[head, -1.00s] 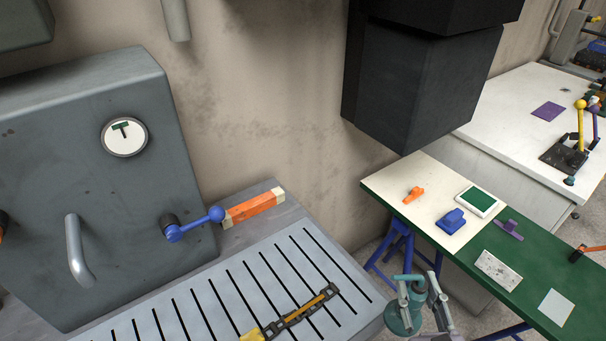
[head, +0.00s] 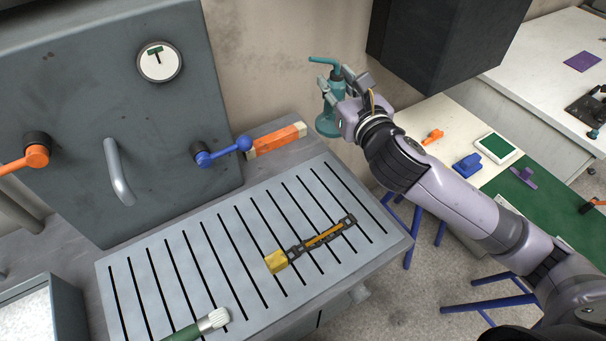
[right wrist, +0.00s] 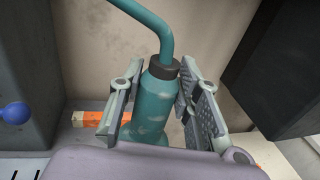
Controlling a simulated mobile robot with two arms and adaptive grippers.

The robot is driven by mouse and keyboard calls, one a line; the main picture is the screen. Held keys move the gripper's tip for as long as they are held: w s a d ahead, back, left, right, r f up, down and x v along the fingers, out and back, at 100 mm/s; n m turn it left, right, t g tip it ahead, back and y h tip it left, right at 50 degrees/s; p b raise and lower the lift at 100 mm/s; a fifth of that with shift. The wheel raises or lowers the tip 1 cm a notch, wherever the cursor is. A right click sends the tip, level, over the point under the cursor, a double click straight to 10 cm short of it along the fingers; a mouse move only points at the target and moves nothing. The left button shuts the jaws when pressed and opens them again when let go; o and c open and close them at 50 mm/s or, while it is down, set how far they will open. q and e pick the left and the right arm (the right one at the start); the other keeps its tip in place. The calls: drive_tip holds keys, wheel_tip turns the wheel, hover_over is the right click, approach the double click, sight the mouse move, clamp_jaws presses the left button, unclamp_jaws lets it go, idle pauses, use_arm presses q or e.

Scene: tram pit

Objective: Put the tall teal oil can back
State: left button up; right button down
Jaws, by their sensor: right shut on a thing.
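The tall teal oil can (head: 327,121) has a bent spout and a dark collar. In the head view it is upright at the back right corner of the grey machine bench. My right gripper (head: 343,95) is shut on it from the right. In the right wrist view the can (right wrist: 155,100) stands between the two fingers of the gripper (right wrist: 158,105), its spout bending up to the left. Its base is partly hidden, and I cannot tell whether it touches the bench. My left gripper is not in view.
An orange and white block (head: 276,140) lies just left of the can. A slotted plate (head: 200,250) carries a yellow-ended tool (head: 320,238) and a green-handled brush (head: 200,325). A blue lever (head: 222,152) sticks out from the grey cabinet. A black box (head: 440,45) hangs at upper right.

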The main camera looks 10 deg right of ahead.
drive_tip(key=shift+w+a+r+y, duration=0.15)
drive_tip(key=shift+w+a+r, duration=0.15)
drive_tip(key=shift+r, duration=0.15)
drive_tip(key=shift+w+a+r+y, duration=0.15)
drive_tip(key=shift+w+a+r, duration=0.15)
drive_tip(key=shift+r, duration=0.15)
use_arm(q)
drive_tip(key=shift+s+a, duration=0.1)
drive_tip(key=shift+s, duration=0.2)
use_arm(e)
drive_tip(key=shift+d, duration=0.1)
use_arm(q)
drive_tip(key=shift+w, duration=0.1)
use_arm(e)
drive_tip(key=shift+f, duration=0.1)
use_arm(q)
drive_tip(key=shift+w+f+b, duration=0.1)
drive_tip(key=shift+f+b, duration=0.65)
use_arm(e)
wheel_tip(320, 180, down, 19)
drive_tip(key=shift+f, duration=0.2)
drive_tip(key=shift+f, duration=0.25)
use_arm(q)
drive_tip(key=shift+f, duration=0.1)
use_arm(e)
drive_tip(key=c, duration=1.2)
unclamp_jaws()
